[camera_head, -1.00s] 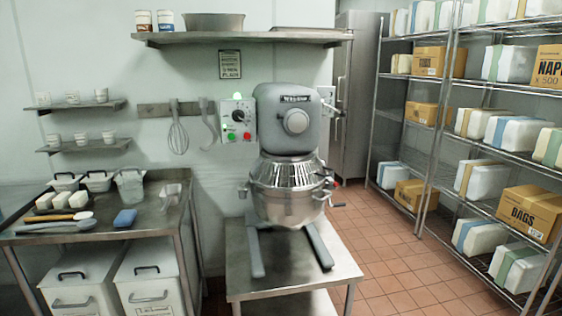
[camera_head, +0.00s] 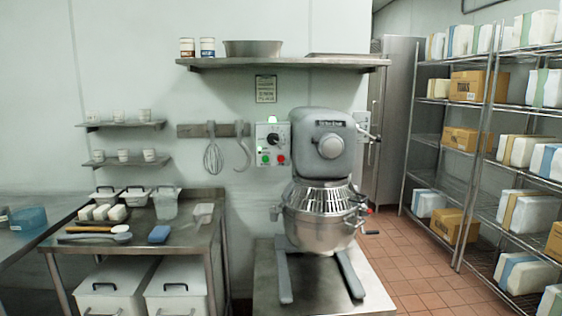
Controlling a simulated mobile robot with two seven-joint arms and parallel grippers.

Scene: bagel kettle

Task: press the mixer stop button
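The mixer (camera_head: 319,150) is grey with a steel bowl and wire guard (camera_head: 322,207). It stands on a low steel table (camera_head: 270,290). Its pale control box (camera_head: 272,143) is on the wall to the left of the mixer head. The box carries a dark dial (camera_head: 273,138), a green button (camera_head: 265,159) at lower left and a red button (camera_head: 281,159) at lower right. A green lamp (camera_head: 272,119) is lit on top of the box. Neither of my grippers is in view.
A steel worktable (camera_head: 190,235) with tubs, utensils and a blue sponge (camera_head: 159,234) stands to the left. A whisk (camera_head: 213,155) and a hook (camera_head: 242,152) hang beside the control box. A wall shelf (camera_head: 285,62) is above. Tiled floor (camera_head: 420,265) is clear between mixer and right racks.

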